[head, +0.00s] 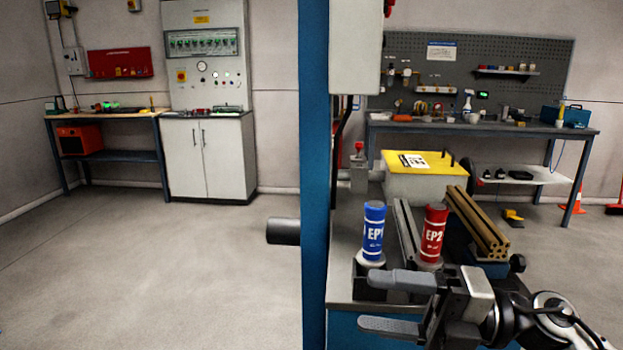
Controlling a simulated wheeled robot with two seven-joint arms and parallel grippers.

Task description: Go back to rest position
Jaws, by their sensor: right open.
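My right gripper (385,303) is at the lower right of the head view. Its two grey fingers point left and stand apart, with nothing between them. It is in front of the near edge of a grey workbench (342,290). Behind it, a blue can marked EP1 (374,232) and a red can marked EP2 (433,234) stand upright in holders on the bench. The upper finger overlaps the blue can's holder in the picture; I cannot tell whether they touch. My left gripper is not in view.
A blue post (314,170) rises beside the bench. A white cabinet (208,158) and a side table (105,116) stand at the back left. The floor (150,270) at left is clear.

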